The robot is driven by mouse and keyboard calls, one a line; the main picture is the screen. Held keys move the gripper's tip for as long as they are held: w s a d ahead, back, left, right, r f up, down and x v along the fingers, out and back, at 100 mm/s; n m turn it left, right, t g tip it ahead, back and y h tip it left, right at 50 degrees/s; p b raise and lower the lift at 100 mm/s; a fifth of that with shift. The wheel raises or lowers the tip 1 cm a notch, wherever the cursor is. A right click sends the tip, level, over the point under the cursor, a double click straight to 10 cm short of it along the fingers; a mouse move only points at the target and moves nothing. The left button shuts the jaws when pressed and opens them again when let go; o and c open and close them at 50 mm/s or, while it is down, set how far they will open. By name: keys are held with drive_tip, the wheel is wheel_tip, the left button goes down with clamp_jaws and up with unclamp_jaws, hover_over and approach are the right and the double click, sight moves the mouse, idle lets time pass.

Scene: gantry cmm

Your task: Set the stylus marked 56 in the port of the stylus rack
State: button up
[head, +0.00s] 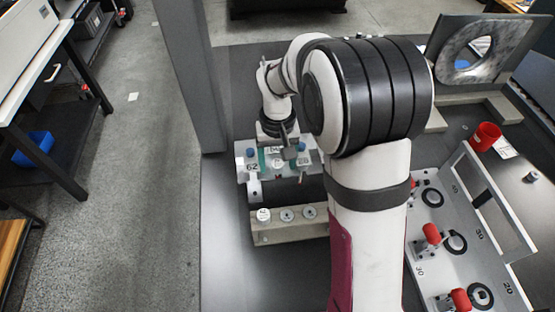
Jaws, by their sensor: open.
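A grey rack (246,174) stands beyond my arm, left of centre in the head view. It carries several small pieces with blue tops, and a label reading 62 is legible at its left. Other labels there are too small to read surely, so I cannot tell which piece is the stylus marked 56. My gripper (287,142) is over the back middle of this rack, pointing down and open. Whether a piece stands between its fingers is unclear. A beige block (290,236) in front has three round light fittings on top. My arm hides the right of both.
A grey panel (485,243) at right bears round openings, red-topped pieces and numbers 40, 30, 20. A red cup (485,137) stands behind it. A ringed block (465,50) is at the back right. A grey column (191,75) rises left of the rack. The front-left table is clear.

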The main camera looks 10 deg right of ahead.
sight(277, 164)
wheel_tip(277, 164, up, 16)
idle(0.4)
drive_tip(key=shift+f, duration=0.1)
drive_tip(key=s+f+m+y, duration=0.1)
drive_tip(key=s+f+m, duration=0.1)
drive_tip(key=s, duration=1.1)
drive_tip(key=s+f+m, duration=0.3)
drive_tip(key=s+f, duration=0.1)
drive_tip(key=s, duration=0.9)
drive_tip(key=shift+d+f+m+y, duration=0.15)
drive_tip(key=shift+f+m+y, duration=0.15)
drive_tip(key=shift+f+y, duration=0.1)
